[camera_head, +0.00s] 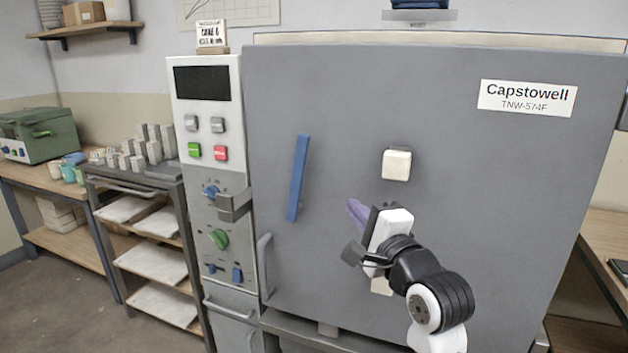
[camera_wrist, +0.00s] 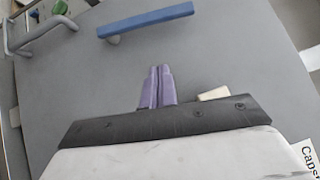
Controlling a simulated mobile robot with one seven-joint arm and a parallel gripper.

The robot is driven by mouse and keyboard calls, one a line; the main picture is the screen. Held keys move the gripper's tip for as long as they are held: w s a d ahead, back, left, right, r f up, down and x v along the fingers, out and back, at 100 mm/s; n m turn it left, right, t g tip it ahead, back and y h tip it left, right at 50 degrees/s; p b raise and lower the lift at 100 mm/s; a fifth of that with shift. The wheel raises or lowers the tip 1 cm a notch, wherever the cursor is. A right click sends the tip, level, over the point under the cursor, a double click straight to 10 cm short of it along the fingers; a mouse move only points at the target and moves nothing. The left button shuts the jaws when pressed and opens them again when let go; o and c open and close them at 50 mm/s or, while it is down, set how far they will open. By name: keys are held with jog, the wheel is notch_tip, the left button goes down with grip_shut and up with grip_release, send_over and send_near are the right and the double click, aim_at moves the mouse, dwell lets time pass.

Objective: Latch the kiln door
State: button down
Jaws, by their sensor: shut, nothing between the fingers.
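The kiln door (camera_head: 420,130) is a large grey panel that looks closed against its frame in the head view. A long blue latch lever (camera_head: 299,178) stands nearly upright on its left part; in the wrist view the blue lever (camera_wrist: 146,20) lies across the top. A metal catch bracket (camera_head: 234,204) sits on the control column left of the door. My gripper (camera_head: 356,212) is in front of the door, right of and below the lever. Its purple fingers (camera_wrist: 157,86) are together, empty and apart from the lever.
A grey pull handle (camera_head: 265,264) is at the door's lower left edge. A cream block (camera_head: 397,165) sticks out of the door above my gripper. The control panel (camera_head: 207,125) has several buttons and knobs. A rack (camera_head: 150,250) stands further left.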

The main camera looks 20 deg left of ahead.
aim_at(297, 181)
jog(key=shift+s+a+p+x, duration=0.35)
jog(key=shift+p+x, duration=0.25)
jog(key=shift+x, duration=1.55)
jog(key=shift+s+a+p+x, duration=0.35)
jog(key=shift+p+x, duration=0.2)
jog(key=shift+x, duration=1.65)
jog(key=shift+s+a+p+x, duration=0.3)
jog(key=shift+p+x, duration=0.3)
jog(key=shift+x, duration=1.55)
jog(key=shift+r, duration=0.2)
